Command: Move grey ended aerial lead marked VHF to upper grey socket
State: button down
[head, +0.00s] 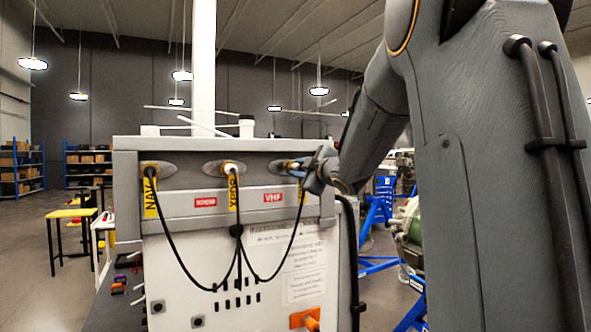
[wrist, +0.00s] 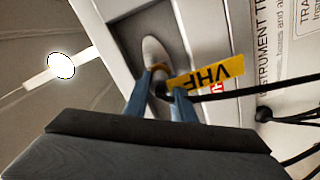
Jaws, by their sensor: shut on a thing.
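The VHF lead hangs as a black cable (head: 290,250) from the right-hand oval plate (head: 280,167) on the upper panel of the cabinet. Its yellow tag (wrist: 205,75) reads VHF in the wrist view. My gripper (head: 310,172) is shut on the lead's end at that plate. In the wrist view, the blue fingers of my gripper (wrist: 160,97) straddle the end just below the grey oval plate (wrist: 154,52). The fingers hide most of the end, so I cannot tell its colour or how deep it sits.
A lead tagged NAV (head: 150,198) is at the left oval plate, and another yellow-tagged lead (head: 233,192) is at the middle one. Round dark fittings (head: 197,322) and an orange part (head: 305,319) are lower on the cabinet front. Blue stands (head: 378,215) are behind my arm.

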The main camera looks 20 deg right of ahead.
aim_at(300, 169)
jog(key=shift+s, duration=0.15)
jog(key=shift+s, duration=0.3)
jog(key=shift+s, duration=0.35)
jog(key=shift+s+d, duration=0.1)
jog(key=shift+s, duration=1.15)
